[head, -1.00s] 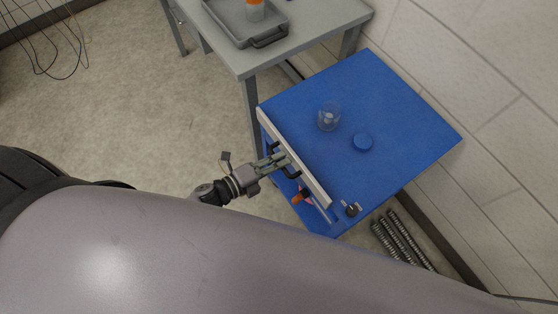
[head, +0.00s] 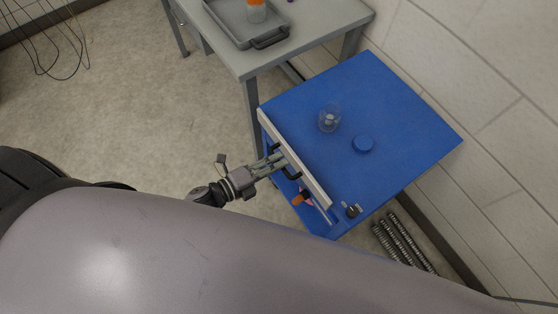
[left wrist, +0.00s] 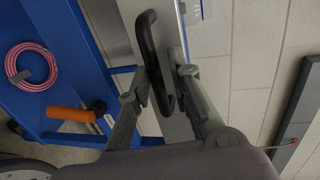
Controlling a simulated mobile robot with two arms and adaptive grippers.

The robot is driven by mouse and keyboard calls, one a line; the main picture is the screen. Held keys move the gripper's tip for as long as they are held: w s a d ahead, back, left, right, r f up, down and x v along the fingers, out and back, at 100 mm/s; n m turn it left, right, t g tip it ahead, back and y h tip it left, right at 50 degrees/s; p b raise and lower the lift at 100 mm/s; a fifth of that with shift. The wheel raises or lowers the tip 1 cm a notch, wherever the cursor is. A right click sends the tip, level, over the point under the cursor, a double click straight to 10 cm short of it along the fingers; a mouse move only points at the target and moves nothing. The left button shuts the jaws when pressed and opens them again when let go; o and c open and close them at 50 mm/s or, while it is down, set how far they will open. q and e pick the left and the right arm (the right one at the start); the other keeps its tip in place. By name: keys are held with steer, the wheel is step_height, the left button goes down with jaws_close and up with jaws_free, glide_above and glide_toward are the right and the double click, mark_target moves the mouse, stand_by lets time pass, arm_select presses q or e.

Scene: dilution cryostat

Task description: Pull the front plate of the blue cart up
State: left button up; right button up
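The blue cart (head: 400,110) stands right of centre in the head view. Its front plate (head: 312,181) is a pale strip along the front edge, seen nearly from above, with a black handle (head: 291,174) on its outer face. My left gripper (head: 276,161) is at the plate's outer face. In the left wrist view the black handle (left wrist: 153,55) lies between the two fingers of the left gripper (left wrist: 158,84), which are apart, one on each side. Whether either finger touches the handle is unclear. My right gripper is not in view.
An orange-handled tool (head: 300,198) and a pink coil (left wrist: 31,66) are inside the cart. A grey table (head: 237,59) stands behind, and a wall (head: 500,90) is at right.

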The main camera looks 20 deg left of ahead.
arm_select(q)
steer(key=v, duration=1)
steer(key=shift+s+a, duration=0.2)
steer(key=shift+s, duration=0.05)
steer(key=shift+r, duration=0.1)
steer(key=s+a+f+n+g+y, duration=0.1)
steer(key=s+a+f+n+y, duration=0.15)
steer(key=f+n, duration=0.4)
steer(key=s+a+f+n+g+y, duration=0.1)
steer(key=a+f+n+g+y, duration=0.15)
steer(key=f, duration=0.65)
steer(key=s+a+f+n+g+y, duration=0.1)
steer(key=s+a+f+n+y, duration=0.15)
steer(key=f+n, duration=0.4)
steer(key=s+d+f+n+g+y, duration=0.2)
steer(key=s+f+n+g, duration=0.5)
steer(key=s+f, duration=0.6)
steer(key=s+d, duration=0.1)
steer(key=s, duration=0.2)
steer(key=shift+s+n, duration=0.35)
